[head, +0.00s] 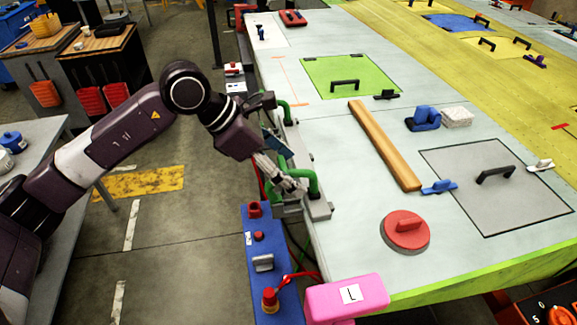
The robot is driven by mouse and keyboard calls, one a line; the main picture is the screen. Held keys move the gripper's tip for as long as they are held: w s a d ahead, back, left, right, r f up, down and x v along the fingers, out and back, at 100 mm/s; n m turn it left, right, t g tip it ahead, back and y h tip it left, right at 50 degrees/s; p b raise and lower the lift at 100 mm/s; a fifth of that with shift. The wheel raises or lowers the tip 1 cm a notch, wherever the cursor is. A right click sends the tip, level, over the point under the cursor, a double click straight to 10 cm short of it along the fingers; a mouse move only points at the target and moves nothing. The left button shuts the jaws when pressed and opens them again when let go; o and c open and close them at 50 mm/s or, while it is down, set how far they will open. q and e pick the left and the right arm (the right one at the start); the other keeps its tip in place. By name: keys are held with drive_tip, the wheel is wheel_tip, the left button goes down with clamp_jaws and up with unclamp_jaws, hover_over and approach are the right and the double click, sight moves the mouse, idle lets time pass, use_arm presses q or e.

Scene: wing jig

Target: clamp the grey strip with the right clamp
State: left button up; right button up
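A clamp with a thick green handle (312,182) sits on the near left edge of the wing table, on a grey metal base (319,209). A second green-handled clamp (285,112) sits farther along the same edge. My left gripper (288,182) is at the nearer clamp, its grey fingers overlapping the green handle in the picture. Whether they touch or grip it cannot be told. The grey strip cannot be clearly told apart from the grey metal parts at this edge. My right gripper is not in view.
A wooden bar (385,145), a red round disc (405,233), a blue tool (424,118) and a grey panel with a black handle (470,205) lie on the table (350,235). A blue control box (260,262) and a pink block marked L (375,294) are nearby.

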use_arm(q)
drive_tip(key=shift+a, duration=0.1)
drive_tip(key=v, duration=1.2)
